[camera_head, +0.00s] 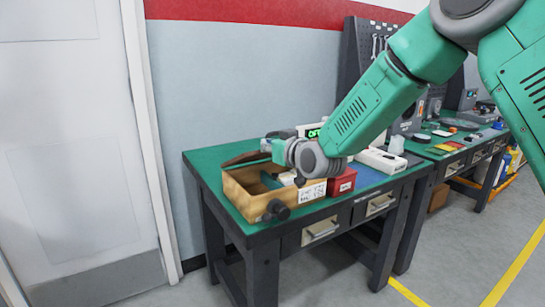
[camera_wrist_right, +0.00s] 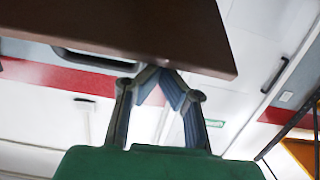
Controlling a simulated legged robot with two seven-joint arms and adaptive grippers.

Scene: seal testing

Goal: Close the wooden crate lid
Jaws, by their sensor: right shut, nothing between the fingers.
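The wooden crate (camera_head: 243,200) stands open on the near left part of the green-topped bench, with part of its inside showing. Its dark brown lid (camera_head: 243,159) is at the back of the crate, raised off the opening. In the wrist view the lid (camera_wrist_right: 120,30) fills the top as a brown panel. My right gripper (camera_wrist_right: 161,72) is shut and empty, its fingertips close at the lid's edge; I cannot tell if they touch. In the head view my right wrist hangs over the crate's right side, and its fingertips are hard to make out. My left gripper is not in view.
A red box (camera_head: 342,183) stands right of the crate, beside a white device (camera_head: 381,160). A green-lit display (camera_head: 313,132) is behind my wrist. The bench (camera_head: 196,162) has a little bare top left of the crate. A pegboard with tools (camera_head: 372,45) stands behind.

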